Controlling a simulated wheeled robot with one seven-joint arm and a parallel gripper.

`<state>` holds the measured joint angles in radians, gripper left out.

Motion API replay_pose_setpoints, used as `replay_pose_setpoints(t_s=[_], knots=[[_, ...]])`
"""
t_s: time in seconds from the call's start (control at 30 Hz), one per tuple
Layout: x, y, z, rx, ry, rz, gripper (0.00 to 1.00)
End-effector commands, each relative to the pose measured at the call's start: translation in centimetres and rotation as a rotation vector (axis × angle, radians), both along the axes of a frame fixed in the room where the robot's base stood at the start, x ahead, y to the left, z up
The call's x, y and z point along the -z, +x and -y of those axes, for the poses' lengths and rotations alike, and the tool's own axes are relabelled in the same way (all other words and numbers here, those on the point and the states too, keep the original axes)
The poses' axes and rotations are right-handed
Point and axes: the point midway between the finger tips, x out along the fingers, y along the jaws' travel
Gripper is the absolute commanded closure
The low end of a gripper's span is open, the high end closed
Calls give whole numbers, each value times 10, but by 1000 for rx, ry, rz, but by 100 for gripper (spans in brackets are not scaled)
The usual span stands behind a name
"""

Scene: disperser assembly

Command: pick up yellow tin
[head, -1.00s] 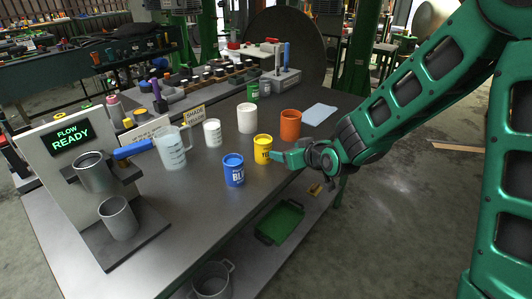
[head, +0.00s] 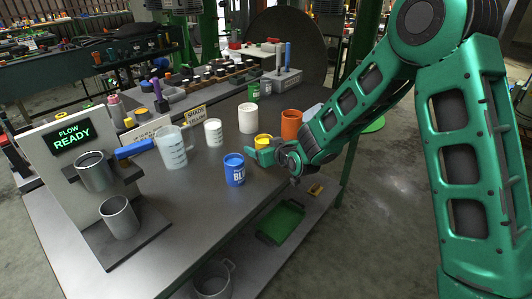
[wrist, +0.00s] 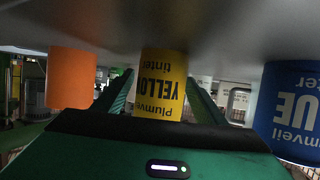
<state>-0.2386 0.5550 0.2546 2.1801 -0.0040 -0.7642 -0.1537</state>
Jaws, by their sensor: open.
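The yellow tin (head: 263,141) stands upright on the table, its lower part hidden behind my gripper in the head view. In the wrist view the yellow tin (wrist: 161,84) appears upside down, with its label facing me. It sits between the two green fingers of my gripper (wrist: 160,92). The fingers are spread, with a gap showing on at least the right side of the tin. In the head view my gripper (head: 262,157) is low over the table at the tin's front side.
A blue tin (head: 235,170) stands close to the left of my gripper. An orange cup (head: 291,124) stands behind to the right, and a white cup (head: 248,118) behind the yellow tin. A clear jug (head: 172,148) and dispenser (head: 80,165) are farther left. The table front is clear.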

Motion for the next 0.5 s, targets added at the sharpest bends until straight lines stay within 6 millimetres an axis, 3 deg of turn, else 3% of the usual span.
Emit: replay_pose_setpoints(t_s=[0.13, 0.4, 0.43, 0.5], knots=[[5, 13, -7, 0, 0, 1, 35], [7, 15, -8, 1, -1, 1, 35], [7, 15, -8, 1, 0, 0, 37], [7, 15, -8, 1, 0, 0, 54]])
